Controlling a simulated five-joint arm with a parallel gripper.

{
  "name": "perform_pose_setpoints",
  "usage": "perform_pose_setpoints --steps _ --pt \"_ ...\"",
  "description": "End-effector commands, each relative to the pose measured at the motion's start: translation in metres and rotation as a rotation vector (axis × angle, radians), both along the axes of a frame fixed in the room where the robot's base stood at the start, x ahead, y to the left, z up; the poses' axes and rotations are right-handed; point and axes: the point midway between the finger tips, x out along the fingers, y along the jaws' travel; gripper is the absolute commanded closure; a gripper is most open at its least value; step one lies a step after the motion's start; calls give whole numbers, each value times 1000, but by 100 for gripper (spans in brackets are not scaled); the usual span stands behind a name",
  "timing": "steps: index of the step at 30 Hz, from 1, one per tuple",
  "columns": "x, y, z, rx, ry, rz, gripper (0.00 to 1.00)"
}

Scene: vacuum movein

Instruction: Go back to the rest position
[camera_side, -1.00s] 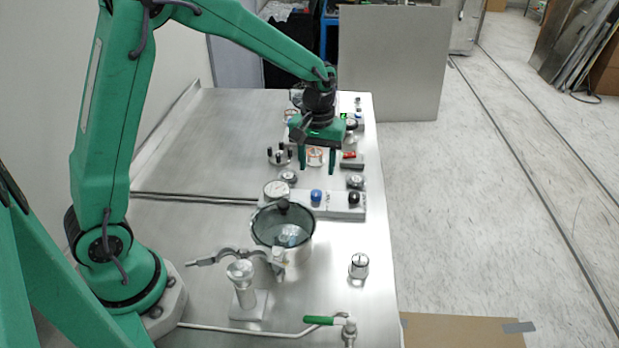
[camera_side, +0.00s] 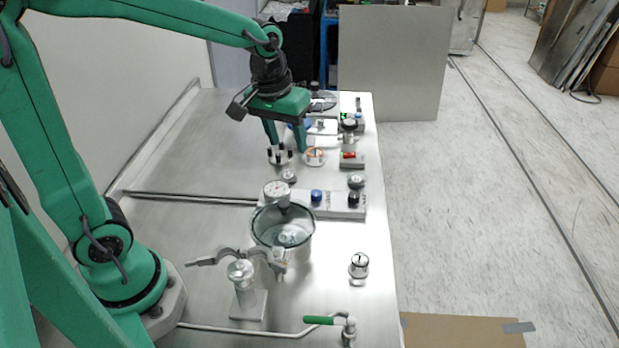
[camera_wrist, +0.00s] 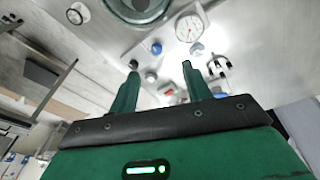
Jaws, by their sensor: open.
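My gripper (camera_side: 286,146) is open, with its two green fingers apart and pointing down above the steel table (camera_side: 200,140). In the side view it hangs near a small round stand with dark pegs (camera_side: 279,157). No object shows between the fingers in the wrist view (camera_wrist: 160,68). My arm reaches out from the left over the table. Whether the fingertips touch anything below cannot be told.
The glass-lidded chamber (camera_side: 283,232), a pressure gauge (camera_side: 276,193) and a block with a blue knob (camera_side: 317,196) stand in front of the gripper. A red-topped fixture (camera_side: 350,158) is to its right. A green-handled valve (camera_side: 319,321) is at the front. The table's back left is clear.

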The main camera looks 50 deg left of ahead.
Motion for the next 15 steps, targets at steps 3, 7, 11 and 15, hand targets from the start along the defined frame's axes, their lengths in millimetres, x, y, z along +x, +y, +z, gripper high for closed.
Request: perform_pose_setpoints --steps 3,7,11,15 --pt "-20 1 15 10 -45 -46 51" --pt "-40 1 26 24 -87 -98 51" --pt "-61 2 35 40 -130 -148 51" --pt "-83 2 41 59 -176 -201 51"
